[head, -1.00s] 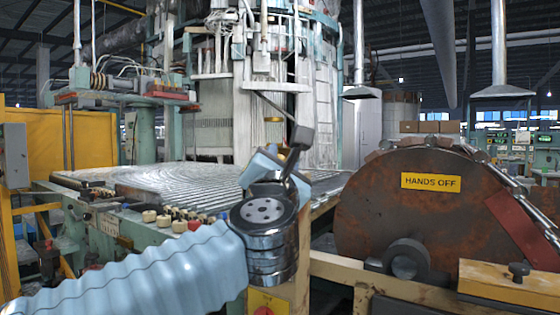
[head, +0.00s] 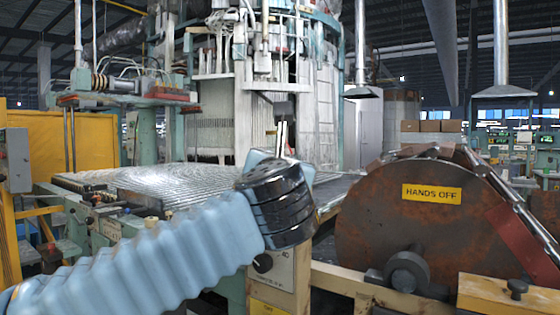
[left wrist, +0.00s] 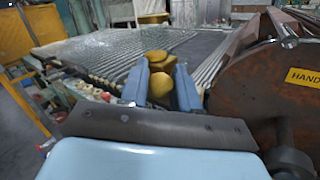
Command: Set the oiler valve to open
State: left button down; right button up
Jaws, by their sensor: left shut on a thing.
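The oiler valve looks like a rounded, yellow-brass part (left wrist: 161,88) in the middle of the left wrist view. My left gripper (left wrist: 162,92) has one blue finger on each side of it and is shut on it. Another rounded brass piece stands just beyond, at the top of the valve. I cannot tell from its shape which position the valve is in. In the head view, my left arm and wrist come in from the left and hide the valve and most of the gripper. My right gripper is not in view.
A rusty drum (head: 400,225) with a HANDS OFF sign stands close on the right. A ribbed machine bed (head: 130,185) lies behind my left arm. A panel with a dark knob (head: 263,263) is just below my wrist. A yellow block (head: 510,292) is at lower right.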

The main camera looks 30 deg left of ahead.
pick_arm(q)
jog(key=n, duration=0.1)
jog(key=a+r+n+g+h, duration=0.1)
jog(key=n, duration=0.1)
jog(key=r+n+g, duration=0.1)
jog(key=shift+w+a+n+h, duration=0.15)
jog(key=shift+a+n+h, duration=0.15)
jog(key=shift+h, duration=0.1)
jog(key=shift+a+r+n+g+h, duration=0.25)
jog(key=shift+a+n+g+h, duration=0.3)
jog(key=shift+n, duration=0.25)
jog(key=shift+a+r+n+g+h, duration=0.15)
jog(key=shift+a+n+g+h, duration=0.4)
jog(key=shift+n+h, duration=0.45)
jog(key=shift+a, duration=0.15)
jog(key=c, duration=0.9)
grip_release()
jog(key=shift+c, duration=0.2)
jog(key=shift+r, duration=0.1)
